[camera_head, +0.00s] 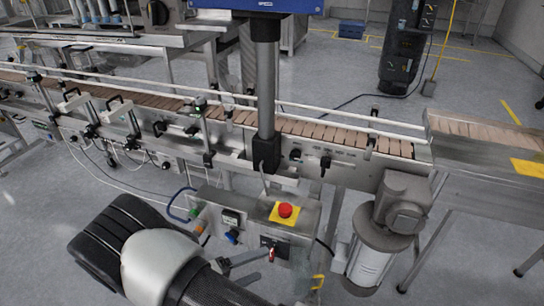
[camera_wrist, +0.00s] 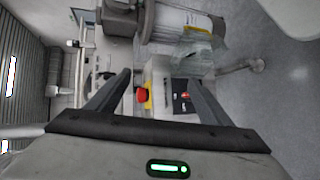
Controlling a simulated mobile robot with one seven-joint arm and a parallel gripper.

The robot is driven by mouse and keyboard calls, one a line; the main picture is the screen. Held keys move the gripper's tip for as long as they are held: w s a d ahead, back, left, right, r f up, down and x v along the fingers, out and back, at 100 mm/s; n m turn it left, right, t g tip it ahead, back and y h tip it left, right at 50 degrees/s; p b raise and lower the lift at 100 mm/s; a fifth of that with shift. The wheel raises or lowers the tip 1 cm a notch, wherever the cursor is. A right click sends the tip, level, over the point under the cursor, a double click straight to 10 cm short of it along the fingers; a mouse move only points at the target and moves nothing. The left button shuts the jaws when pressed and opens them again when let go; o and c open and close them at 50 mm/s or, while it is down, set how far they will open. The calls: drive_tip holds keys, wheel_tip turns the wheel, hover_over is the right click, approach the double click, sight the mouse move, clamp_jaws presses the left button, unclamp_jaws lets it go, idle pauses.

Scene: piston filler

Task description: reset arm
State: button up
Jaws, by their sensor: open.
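My gripper (camera_head: 252,268) is at the bottom centre of the head view, in front of the control box (camera_head: 215,205) under the conveyor. In the wrist view my gripper (camera_wrist: 158,80) shows two dark fingers spread wide apart with nothing held between them. The red emergency-stop button (camera_head: 285,210) on its yellow plate sits on the control box. It also shows between the fingers in the wrist view (camera_wrist: 141,95). A red-handled switch (camera_head: 271,254) is on the box front, near the fingertips in the head view. I cannot tell whether they touch.
The conveyor (camera_head: 330,134) with tan slats and rails runs across the view. A cylindrical motor (camera_head: 372,250) hangs at its right end, beside the control box. A steel column (camera_head: 265,85) stands in the middle. Grey floor (camera_head: 480,250) is open at the lower right.

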drive_tip(key=d+r+m+g+y, duration=0.3)
drive_tip(key=d+r+g, duration=0.15)
drive_tip(key=r, duration=0.65)
drive_tip(key=d+r+m+g+y, duration=0.25)
drive_tip(key=d+r, duration=0.35)
drive_tip(key=r, duration=0.4)
drive_tip(key=s+d+r+m+t+y, duration=0.1)
drive_tip(key=s+d+r+t+y, duration=0.15)
drive_tip(key=s+d+r, duration=0.4)
drive_tip(key=s+d+r+m+t+y, duration=0.15)
drive_tip(key=s+r+y, duration=0.25)
drive_tip(key=r, duration=0.6)
wheel_tip(320, 180, up, 19)
drive_tip(key=n+p, duration=0.1)
drive_tip(key=p, duration=1.8)
drive_tip(key=shift+d, duration=0.25)
